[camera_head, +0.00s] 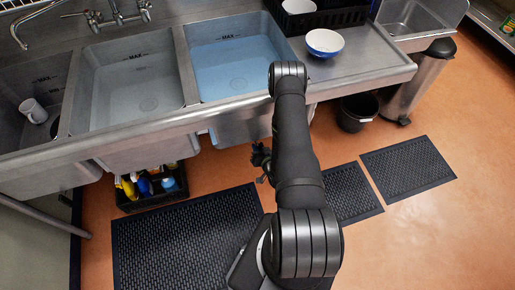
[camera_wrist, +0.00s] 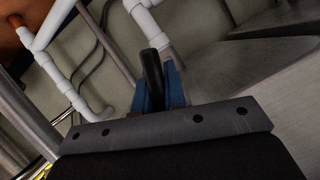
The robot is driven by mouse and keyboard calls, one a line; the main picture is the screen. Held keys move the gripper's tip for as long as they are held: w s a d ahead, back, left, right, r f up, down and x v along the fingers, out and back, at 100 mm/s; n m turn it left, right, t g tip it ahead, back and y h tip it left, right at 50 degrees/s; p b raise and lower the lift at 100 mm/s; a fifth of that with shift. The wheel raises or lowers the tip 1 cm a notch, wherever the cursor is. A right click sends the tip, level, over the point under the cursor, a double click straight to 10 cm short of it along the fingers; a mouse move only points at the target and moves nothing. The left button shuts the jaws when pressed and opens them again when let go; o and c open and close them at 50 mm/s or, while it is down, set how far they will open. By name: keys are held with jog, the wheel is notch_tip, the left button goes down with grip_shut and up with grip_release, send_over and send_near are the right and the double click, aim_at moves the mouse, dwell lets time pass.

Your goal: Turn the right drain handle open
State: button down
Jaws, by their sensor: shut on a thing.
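The drain handle (camera_wrist: 151,66) is a short black lever in the wrist view. My gripper (camera_wrist: 159,82) has its blue fingers on either side of it and is shut on it. The handle's upper part stands out beyond the fingers; its lower part is hidden between them. In the head view, my arm reaches to the front of the right basin (camera_head: 236,62), which holds bluish water. The handle and fingertips cannot be made out there, under the sink edge and behind my arm. How far the handle is turned cannot be told.
White pipes (camera_wrist: 48,68) run at the left of the wrist view, and a grey metal surface (camera_wrist: 250,65) lies close at the right. A crate of bottles (camera_head: 150,188) stands under the sinks. A dark bin (camera_head: 357,112) stands right of my arm.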

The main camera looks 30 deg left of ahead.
jog(key=c, duration=1.5)
grip_release()
jog(key=v, duration=1.7)
jog(key=shift+s+d+r, duration=0.1)
jog(key=shift+d+r, duration=0.1)
jog(key=shift+a+f, duration=0.1)
jog(key=shift+a, duration=0.05)
jog(key=x, duration=1.7)
jog(key=shift+f, duration=0.1)
